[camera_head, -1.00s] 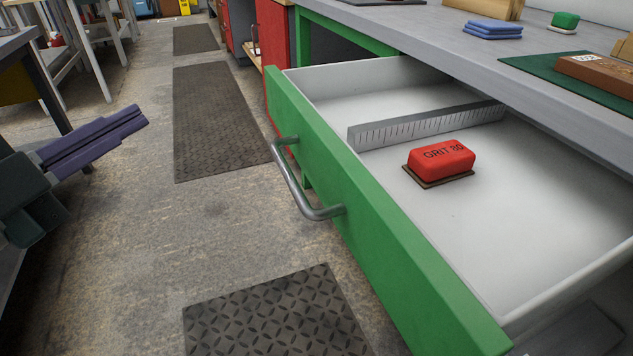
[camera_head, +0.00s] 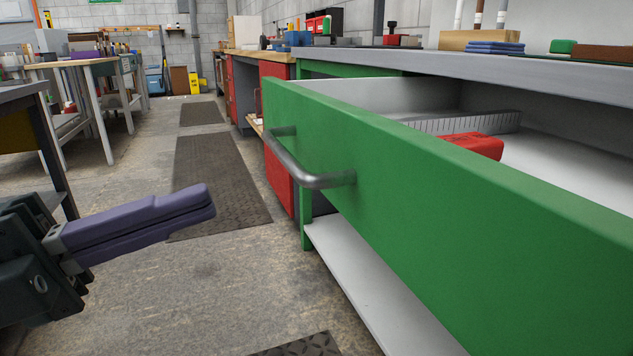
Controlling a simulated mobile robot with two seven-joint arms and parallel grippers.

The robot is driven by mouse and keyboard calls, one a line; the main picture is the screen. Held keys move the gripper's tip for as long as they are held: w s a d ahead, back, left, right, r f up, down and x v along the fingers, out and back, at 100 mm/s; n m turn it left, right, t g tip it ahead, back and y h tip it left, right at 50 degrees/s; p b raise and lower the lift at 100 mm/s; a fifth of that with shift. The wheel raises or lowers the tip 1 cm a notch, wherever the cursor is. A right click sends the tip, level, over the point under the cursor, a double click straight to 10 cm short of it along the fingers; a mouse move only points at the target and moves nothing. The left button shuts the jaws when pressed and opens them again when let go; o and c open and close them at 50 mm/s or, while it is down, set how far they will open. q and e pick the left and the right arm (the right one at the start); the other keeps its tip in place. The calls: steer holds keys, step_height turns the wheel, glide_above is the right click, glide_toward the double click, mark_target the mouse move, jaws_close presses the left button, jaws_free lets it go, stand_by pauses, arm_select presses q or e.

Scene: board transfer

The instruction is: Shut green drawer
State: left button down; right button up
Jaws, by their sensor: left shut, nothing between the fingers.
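The green drawer (camera_head: 400,180) stands pulled out from under the grey bench top on the right. Its grey bar handle (camera_head: 310,178) sticks out from the front panel toward the aisle. Inside the drawer, a red block (camera_head: 475,144) and a grey ruled strip (camera_head: 465,125) show partly above the front panel. My left gripper (camera_head: 208,203), with purple fingers, is shut and empty at the lower left. It is apart from the drawer, to the left of the handle. My right gripper is not in view.
A grey bench top (camera_head: 450,68) lies over the drawer, with blue pads (camera_head: 495,48) and other items on it. A pale shelf (camera_head: 370,290) sits below the drawer. Dark floor mats (camera_head: 215,180) lie along the open aisle. Another table (camera_head: 85,75) stands at the left.

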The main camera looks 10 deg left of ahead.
arm_select(q)
steer(key=x, duration=0.6)
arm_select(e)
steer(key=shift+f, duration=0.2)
arm_select(q)
steer(key=shift+w, duration=0.1)
